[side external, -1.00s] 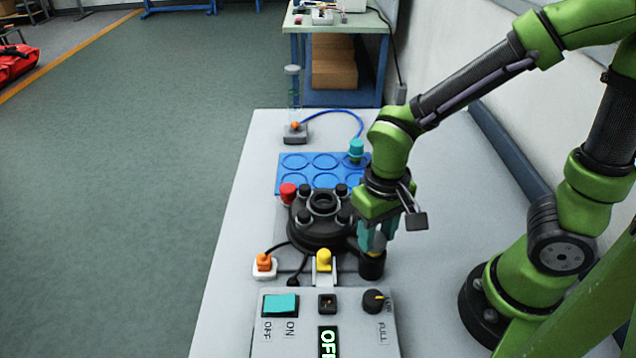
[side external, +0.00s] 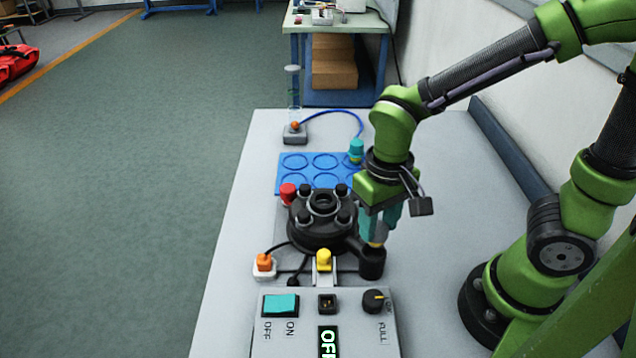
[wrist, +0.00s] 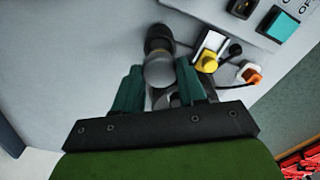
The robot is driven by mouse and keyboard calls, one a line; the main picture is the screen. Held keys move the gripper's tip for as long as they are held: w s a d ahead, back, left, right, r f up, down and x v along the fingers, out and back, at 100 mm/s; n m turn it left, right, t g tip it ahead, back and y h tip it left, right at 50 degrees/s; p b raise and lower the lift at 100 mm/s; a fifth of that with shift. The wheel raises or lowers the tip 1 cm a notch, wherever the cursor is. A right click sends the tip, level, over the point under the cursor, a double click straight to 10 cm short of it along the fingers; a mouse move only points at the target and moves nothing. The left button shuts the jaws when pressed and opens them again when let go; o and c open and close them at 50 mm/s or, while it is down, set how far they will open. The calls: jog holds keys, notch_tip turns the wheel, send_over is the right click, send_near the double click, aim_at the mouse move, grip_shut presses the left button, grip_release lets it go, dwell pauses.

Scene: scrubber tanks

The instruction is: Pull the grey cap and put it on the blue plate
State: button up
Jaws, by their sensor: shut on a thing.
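The grey cap (side external: 379,232) is between the teal fingers of my gripper (side external: 379,226), which is shut on it. A yellow part shows at the cap's lower end, close above the mouth of the black port (side external: 372,265). I cannot tell whether its tip is fully clear of the port. In the wrist view the round grey cap (wrist: 159,73) sits between the fingertips (wrist: 158,80), with the dark port beyond it. The blue plate (side external: 308,172) lies flat behind the black tank lid, with several ring marks. Its right end is partly hidden by my arm.
The black tank lid (side external: 322,222) with knobs stands left of my gripper. A red cap (side external: 288,193), a yellow cap (side external: 323,258) and an orange plug (side external: 264,262) surround it. The control panel (side external: 300,345) is in front.

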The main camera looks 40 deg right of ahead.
jog(key=shift+r, duration=1.25)
jog(key=shift+r, duration=0.1)
jog(key=shift+r, duration=0.4)
notch_tip(320, 180, up, 4)
jog(key=shift+r, duration=0.1)
jog(key=w+d, duration=0.6)
jog(key=w, duration=0.4)
jog(key=w+d, duration=0.6)
jog(key=w, duration=0.4)
notch_tip(320, 180, down, 10)
jog(key=w, duration=0.5)
jog(key=w+f, duration=0.1)
jog(key=w, duration=0.9)
jog(key=shift+w+d+f, duration=0.1)
jog(key=shift+d+f, duration=0.2)
jog(key=shift+d, duration=0.05)
jog(key=shift+w+f, duration=0.1)
jog(key=shift+f, duration=1.65)
